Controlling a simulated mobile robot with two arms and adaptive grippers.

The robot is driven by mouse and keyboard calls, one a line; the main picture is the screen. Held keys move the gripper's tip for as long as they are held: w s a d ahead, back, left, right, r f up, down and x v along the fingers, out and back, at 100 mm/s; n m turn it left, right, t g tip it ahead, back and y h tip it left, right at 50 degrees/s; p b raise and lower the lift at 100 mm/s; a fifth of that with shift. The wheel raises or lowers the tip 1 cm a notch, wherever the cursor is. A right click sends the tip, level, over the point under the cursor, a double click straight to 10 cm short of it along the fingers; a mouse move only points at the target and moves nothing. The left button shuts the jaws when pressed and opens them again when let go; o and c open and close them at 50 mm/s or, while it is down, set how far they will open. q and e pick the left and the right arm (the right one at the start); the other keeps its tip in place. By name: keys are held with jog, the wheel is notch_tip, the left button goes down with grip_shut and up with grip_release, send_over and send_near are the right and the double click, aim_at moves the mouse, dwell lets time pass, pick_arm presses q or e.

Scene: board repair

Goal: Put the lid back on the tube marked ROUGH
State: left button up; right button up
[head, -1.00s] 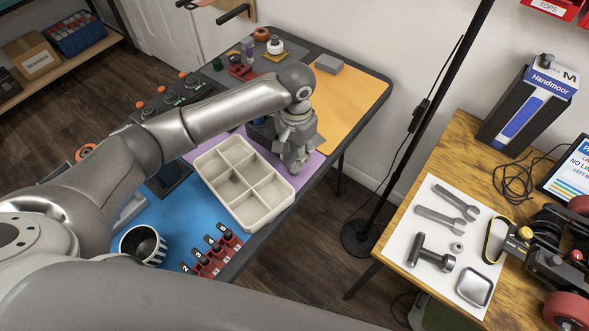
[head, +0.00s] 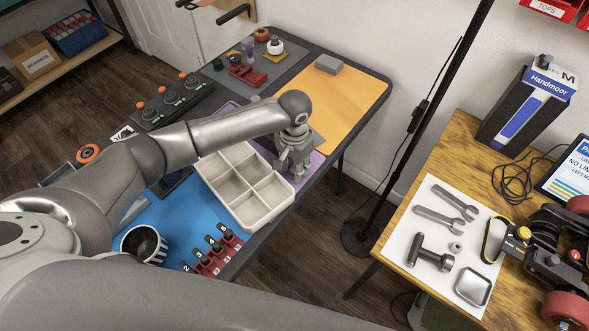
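My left gripper (head: 291,170) points down over the purple mat, just beyond the right back corner of the cream divided tray. Its fingers are small and partly overlapped, so I cannot tell whether they are apart or hold anything. A small upright purplish tube (head: 249,47) stands at the back of the workbench, and a small green piece (head: 217,64) is to its left. No marking can be read on either, so I cannot tell which tube is ROUGH or where its lid is. My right gripper is not in view.
The cream tray (head: 264,223) has empty compartments. A striped cup (head: 143,243) and a red holder with numbered tools (head: 213,254) stand on the blue mat. A red clamp-like tool (head: 247,75) lies at the back. The orange mat (head: 350,92) is mostly free.

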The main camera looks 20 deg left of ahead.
pick_arm(q)
jog(key=shift+c, duration=0.3)
jog(key=c, duration=0.4)
jog(key=shift+r, duration=0.25)
notch_tip(320, 180, up, 3)
jog(key=shift+w+f+b, duration=0.1)
jog(key=shift+f+b, duration=0.05)
jog(key=shift+b, duration=0.15)
jog(key=shift+w+a+r+b, duration=0.3)
jog(key=shift+w+a+r, duration=0.2)
jog(key=shift+a+r, duration=1.45)
jog(key=shift+w+a+r+b, duration=0.45)
jog(key=shift+a+r, duration=0.9)
jog(key=shift+a, duration=1.25)
jog(key=shift+w+a+r+b, duration=0.15)
jog(key=shift+w+a+r, duration=0.45)
jog(key=shift+a+r, duration=1.35)
